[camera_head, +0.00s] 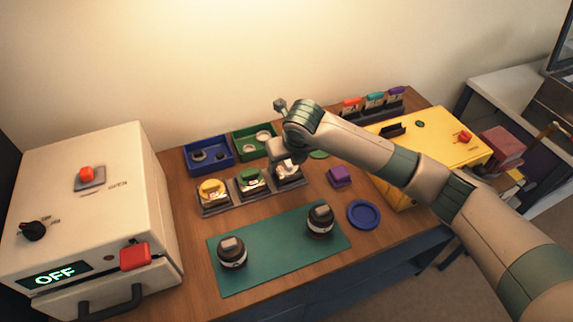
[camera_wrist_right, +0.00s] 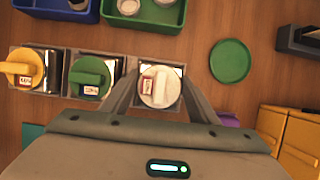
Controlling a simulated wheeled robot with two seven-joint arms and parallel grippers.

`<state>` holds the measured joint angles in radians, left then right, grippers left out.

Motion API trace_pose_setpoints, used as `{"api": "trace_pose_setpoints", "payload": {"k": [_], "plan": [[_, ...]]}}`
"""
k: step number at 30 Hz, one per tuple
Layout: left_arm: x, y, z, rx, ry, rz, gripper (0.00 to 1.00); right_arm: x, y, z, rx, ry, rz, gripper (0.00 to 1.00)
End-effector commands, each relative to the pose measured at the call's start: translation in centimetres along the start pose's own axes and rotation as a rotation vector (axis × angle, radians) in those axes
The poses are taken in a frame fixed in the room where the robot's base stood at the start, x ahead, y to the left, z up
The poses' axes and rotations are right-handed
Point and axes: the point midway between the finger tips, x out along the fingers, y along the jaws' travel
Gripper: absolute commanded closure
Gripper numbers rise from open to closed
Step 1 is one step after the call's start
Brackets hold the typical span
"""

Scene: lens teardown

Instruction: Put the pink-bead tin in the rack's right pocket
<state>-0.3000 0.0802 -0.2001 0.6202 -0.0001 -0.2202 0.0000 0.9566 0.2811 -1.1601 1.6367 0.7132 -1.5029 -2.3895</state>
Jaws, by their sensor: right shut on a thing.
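A rack (camera_head: 242,198) with three pockets stands in the middle of the table. A tin with a pale cream lid, a bar handle and a small pink-red label (camera_wrist_right: 150,88) is at the rack's right pocket. My right gripper (camera_head: 287,172) is shut on this tin; its fingers stand on both sides of the lid in the wrist view (camera_wrist_right: 158,92). The tin appears to sit in the pocket, but its base is hidden. A yellow-lidded tin (camera_head: 211,189) is in the left pocket and a green-lidded tin (camera_head: 250,178) in the middle one. My left gripper is not in view.
Behind the rack are a blue tray (camera_head: 208,168) and a green tray (camera_head: 236,154). In front lies a green mat (camera_head: 270,255) with two dark jars (camera_head: 232,252). A purple block (camera_head: 340,176), blue dish (camera_head: 364,215) and yellow box (camera_head: 440,140) are to the right; a white machine (camera_head: 120,180) is left.

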Motion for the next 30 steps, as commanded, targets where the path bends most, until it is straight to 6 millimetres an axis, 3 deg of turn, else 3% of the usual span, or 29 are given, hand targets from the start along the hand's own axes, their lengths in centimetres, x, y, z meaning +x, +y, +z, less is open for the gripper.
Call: {"api": "trace_pose_setpoints", "payload": {"k": [8, 9, 11, 23, 30], "plan": [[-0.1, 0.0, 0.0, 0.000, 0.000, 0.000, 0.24, 0.1, 0.0, 0.0, 0.000, -0.001, 0.000, 0.71], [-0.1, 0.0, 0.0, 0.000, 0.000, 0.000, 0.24, 0.1, 0.0, 0.0, 0.000, 0.000, 0.000, 0.39], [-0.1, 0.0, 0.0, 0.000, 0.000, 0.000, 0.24, 0.1, 0.0, 0.0, 0.000, 0.000, 0.000, 0.27], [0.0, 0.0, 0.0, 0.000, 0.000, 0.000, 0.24, -0.2, 0.0, 0.1, 0.000, -0.001, 0.000, 0.27], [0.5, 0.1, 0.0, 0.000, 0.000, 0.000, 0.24, -2.3, 0.0, 0.1, -0.002, -0.003, 0.000, 0.27]]}}
